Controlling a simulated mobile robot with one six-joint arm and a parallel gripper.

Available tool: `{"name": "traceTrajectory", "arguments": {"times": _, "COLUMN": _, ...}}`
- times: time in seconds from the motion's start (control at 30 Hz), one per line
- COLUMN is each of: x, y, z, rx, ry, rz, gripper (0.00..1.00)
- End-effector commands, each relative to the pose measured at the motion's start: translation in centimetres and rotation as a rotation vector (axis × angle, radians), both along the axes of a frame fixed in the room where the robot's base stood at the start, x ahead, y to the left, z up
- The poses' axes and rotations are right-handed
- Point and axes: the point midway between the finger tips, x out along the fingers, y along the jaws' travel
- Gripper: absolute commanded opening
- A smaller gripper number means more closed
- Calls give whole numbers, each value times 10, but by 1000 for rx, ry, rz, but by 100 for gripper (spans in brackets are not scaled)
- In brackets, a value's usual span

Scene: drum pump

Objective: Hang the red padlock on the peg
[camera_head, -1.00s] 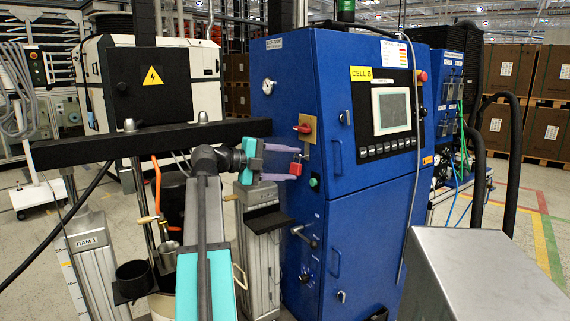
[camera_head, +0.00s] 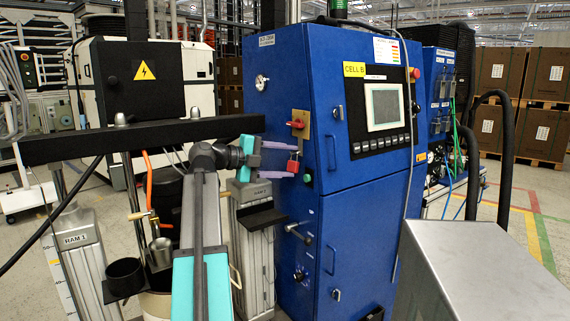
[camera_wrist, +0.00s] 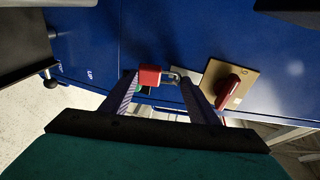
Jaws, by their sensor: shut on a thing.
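The red padlock (camera_head: 293,165) is between the fingertips of my gripper (camera_head: 289,161), in front of the blue cabinet's side face. In the wrist view the padlock's red body (camera_wrist: 150,76) is at the left fingertip, and its metal shackle (camera_wrist: 173,80) points right toward the other fingertip. My gripper (camera_wrist: 164,82) is shut on the padlock. In the head view the padlock hangs below a red rotary switch (camera_head: 297,124) on a yellowish plate, which also shows in the wrist view (camera_wrist: 228,88). I cannot make out the peg in either view.
The blue cabinet (camera_head: 345,215) stands close ahead. A green button (camera_head: 307,178) is just right of the padlock, and a dark lever handle (camera_head: 299,232) sticks out lower down. A black horizontal beam (camera_head: 140,140) and a ram column (camera_head: 255,245) stand near my arm.

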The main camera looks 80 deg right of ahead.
Motion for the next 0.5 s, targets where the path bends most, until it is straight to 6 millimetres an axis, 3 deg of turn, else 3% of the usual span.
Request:
{"name": "traceTrajectory", "arguments": {"times": 0.47, "x": 0, "y": 0, "z": 0, "rx": -1, "ry": -1, "rz": 0, "gripper": 28}}
{"name": "traceTrajectory", "arguments": {"times": 0.5, "x": 0, "y": 0, "z": 0, "rx": -1, "ry": -1, "rz": 0, "gripper": 58}}
